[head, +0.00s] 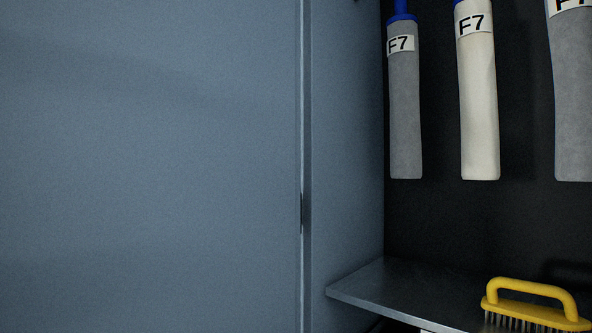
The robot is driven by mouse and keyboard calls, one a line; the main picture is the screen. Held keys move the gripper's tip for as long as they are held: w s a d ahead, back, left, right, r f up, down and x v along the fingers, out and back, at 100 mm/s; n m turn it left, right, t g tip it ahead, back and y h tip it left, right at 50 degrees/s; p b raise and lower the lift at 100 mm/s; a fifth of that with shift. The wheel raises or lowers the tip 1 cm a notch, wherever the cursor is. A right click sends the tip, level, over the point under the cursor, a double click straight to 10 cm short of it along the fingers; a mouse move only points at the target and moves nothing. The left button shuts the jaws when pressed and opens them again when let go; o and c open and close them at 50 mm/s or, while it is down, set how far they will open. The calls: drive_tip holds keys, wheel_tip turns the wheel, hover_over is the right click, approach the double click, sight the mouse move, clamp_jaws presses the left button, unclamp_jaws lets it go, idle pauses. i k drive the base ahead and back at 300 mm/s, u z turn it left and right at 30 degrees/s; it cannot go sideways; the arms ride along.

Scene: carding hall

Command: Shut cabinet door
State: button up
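A large flat blue-grey panel (150,170) fills the left half of the head view. It looks like the cabinet door standing open, with its inner edge along a thin vertical seam (302,120). A dark hinge-like piece sits on that seam. To the right is the open cabinet, with a blue-grey side wall (345,150) and a dark back (440,220). The door's outer edge and any handle are outside the view. My gripper is not in view.
Inside the cabinet hang two grey sleeves (405,110) (573,100) and a cream sleeve (478,100), with F7 labels on at least two. A metal shelf (375,290) below holds a yellow-handled wire brush (530,290). No floor shows.

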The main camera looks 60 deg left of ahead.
sight(150, 150)
drive_tip(key=z, duration=0.9)
drive_tip(key=k, duration=2.8)
drive_tip(key=u, duration=1.45)
drive_tip(key=k, duration=0.35)
drive_tip(key=u, duration=0.55)
drive_tip(key=i, duration=0.4)
drive_tip(key=z, duration=0.45)
